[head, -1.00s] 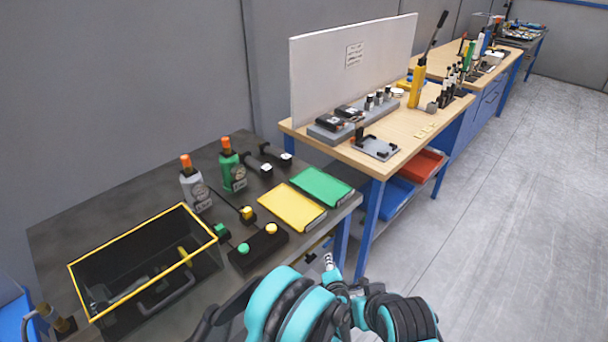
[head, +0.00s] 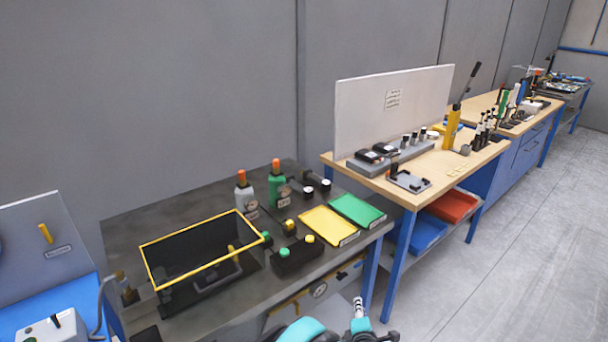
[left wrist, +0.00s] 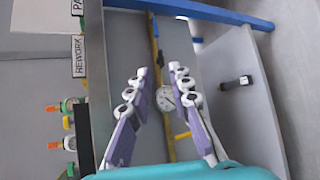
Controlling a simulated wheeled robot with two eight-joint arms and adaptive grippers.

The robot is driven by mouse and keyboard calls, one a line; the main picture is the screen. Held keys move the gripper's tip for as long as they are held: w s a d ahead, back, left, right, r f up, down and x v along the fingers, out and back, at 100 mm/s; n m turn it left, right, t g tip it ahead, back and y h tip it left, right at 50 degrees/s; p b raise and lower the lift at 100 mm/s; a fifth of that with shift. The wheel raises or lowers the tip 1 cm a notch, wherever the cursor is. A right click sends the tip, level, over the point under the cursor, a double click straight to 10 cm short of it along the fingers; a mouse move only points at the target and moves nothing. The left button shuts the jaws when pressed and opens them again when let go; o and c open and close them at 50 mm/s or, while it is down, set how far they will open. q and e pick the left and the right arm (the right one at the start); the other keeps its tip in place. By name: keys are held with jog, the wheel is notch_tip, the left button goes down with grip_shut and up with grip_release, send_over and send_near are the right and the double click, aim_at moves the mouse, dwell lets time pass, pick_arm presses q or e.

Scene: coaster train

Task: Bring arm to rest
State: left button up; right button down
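My left arm's teal links show at the bottom of the head view, with the left gripper (head: 358,312) in front of the dark bench's right end, low beside its front edge. In the left wrist view the two purple fingers with white rollers of the left gripper (left wrist: 158,72) are spread apart with nothing held between them. A round dial gauge (left wrist: 166,98) shows beyond the gap; it also shows under the bench in the head view (head: 320,289). My right gripper is not in view.
The dark bench (head: 215,312) holds a yellow-rimmed bin (head: 150,262), a black button box (head: 297,257), a yellow tray (head: 326,224), a green tray (head: 357,210) and two bottles. A wooden table (head: 440,185) stands to the right. The floor (head: 480,270) at right is clear.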

pick_arm(q)
jog(key=a+r+m+t+h, duration=0.1)
jog(key=a+r+m+h, duration=0.35)
jog(key=r, duration=1.05)
jog(key=a+r+m+t+h, duration=0.2)
jog(key=a+r+m, duration=0.55)
jog(key=r, duration=0.75)
jog(key=s+a+f+m+g+y, duration=0.4)
jog(key=s+a+f, duration=0.2)
jog(key=s+a, duration=0.5)
jog(key=s+a+f+m+g+y, duration=0.4)
jog(key=s+a+f, duration=0.3)
jog(key=s+a, duration=0.5)
jog(key=shift+s+f+m+g, duration=0.25)
jog(key=shift+s+m+g, duration=0.15)
jog(key=shift+s+g, duration=0.5)
jog(key=shift+s, duration=0.15)
